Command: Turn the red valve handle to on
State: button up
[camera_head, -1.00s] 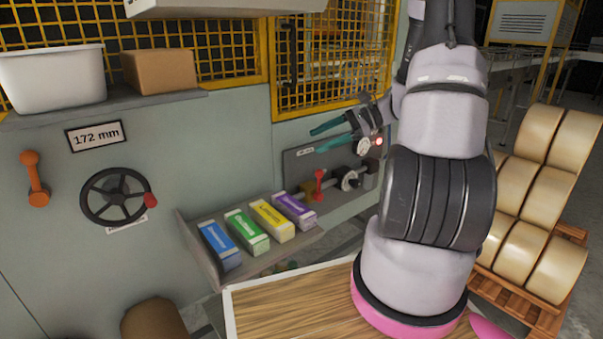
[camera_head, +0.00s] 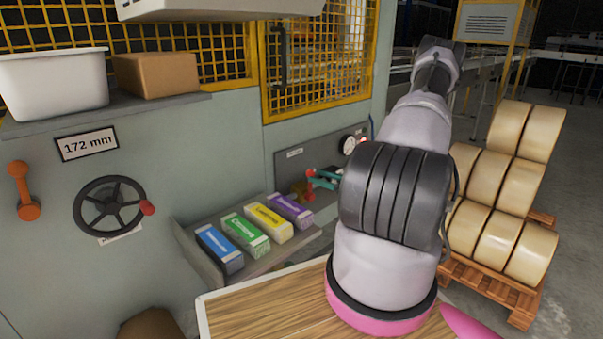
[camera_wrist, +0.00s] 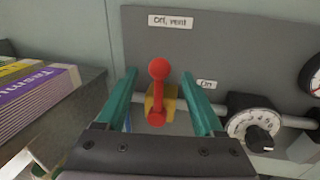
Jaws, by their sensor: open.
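The red valve handle (camera_wrist: 158,88) stands upright on a yellow valve body (camera_wrist: 168,101) in the wrist view, and a small part of it shows in the head view (camera_head: 309,187). A label reading "Off, vent" (camera_wrist: 170,21) is above the handle, and an "On" label (camera_wrist: 206,84) is to its right. My gripper (camera_wrist: 158,84) is open, with one teal finger on each side of the handle. I cannot tell whether either finger touches it. In the head view my arm hides much of the valve panel, and the teal fingers (camera_head: 322,179) show beside the handle.
A black dial (camera_wrist: 250,124) sits on the pipe right of the valve, with a gauge (camera_head: 348,144) above. Several coloured boxes (camera_head: 270,222) lie on a shelf left of the valve. A handwheel (camera_head: 110,205) and an orange lever (camera_head: 24,190) are further left.

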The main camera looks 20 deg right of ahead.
jog(key=x, duration=0.7)
jog(key=shift+w+a, duration=0.15)
jog(key=shift+w, duration=0.05)
grip_shut()
dwell(1.1)
